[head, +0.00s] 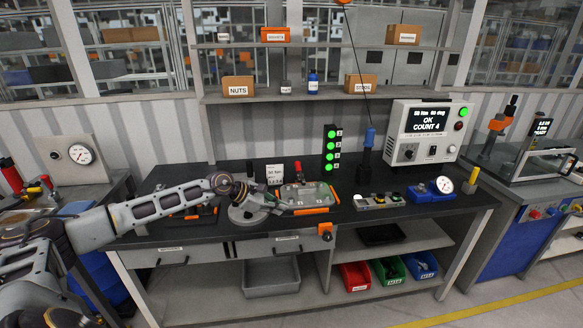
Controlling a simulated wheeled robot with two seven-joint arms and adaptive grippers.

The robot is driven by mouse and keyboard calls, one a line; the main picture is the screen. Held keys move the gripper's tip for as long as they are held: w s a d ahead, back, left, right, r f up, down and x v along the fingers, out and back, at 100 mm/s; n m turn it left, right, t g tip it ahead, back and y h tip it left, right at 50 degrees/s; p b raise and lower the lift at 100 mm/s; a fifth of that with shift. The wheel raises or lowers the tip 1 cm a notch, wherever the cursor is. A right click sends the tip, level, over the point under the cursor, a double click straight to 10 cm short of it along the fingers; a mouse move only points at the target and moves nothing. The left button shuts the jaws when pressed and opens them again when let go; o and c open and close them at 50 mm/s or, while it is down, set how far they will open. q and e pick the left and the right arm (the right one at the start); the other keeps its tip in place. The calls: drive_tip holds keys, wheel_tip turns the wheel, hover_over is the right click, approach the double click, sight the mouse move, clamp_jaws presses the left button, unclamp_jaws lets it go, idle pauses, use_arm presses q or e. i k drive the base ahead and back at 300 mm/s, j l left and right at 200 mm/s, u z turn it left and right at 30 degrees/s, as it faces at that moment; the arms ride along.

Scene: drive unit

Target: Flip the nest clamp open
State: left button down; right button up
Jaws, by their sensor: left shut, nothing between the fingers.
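My left gripper (268,198) reaches in from the left over the black workbench. Its fingers are shut and hold nothing. They are above a round grey base (245,215) and at the left side of a grey-green plate-like part (308,194) with orange edges. A small red upright handle (298,168), which looks like the clamp's handle, stands at the back of that part. The gripper is to the left of the handle and apart from it. The clamp's mechanism is too small to make out. My right gripper is not in view.
A small sign (275,174) stands behind the plate. A green light stack (331,148), a blue-topped tool (368,140) and a counter box (428,132) stand to the right. A blue gauge fixture (430,190) is at the right front. Bins sit on the shelf below.

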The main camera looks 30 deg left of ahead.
sight(297, 163)
drive_tip(key=i+j, duration=1.4)
drive_tip(key=i, duration=0.15)
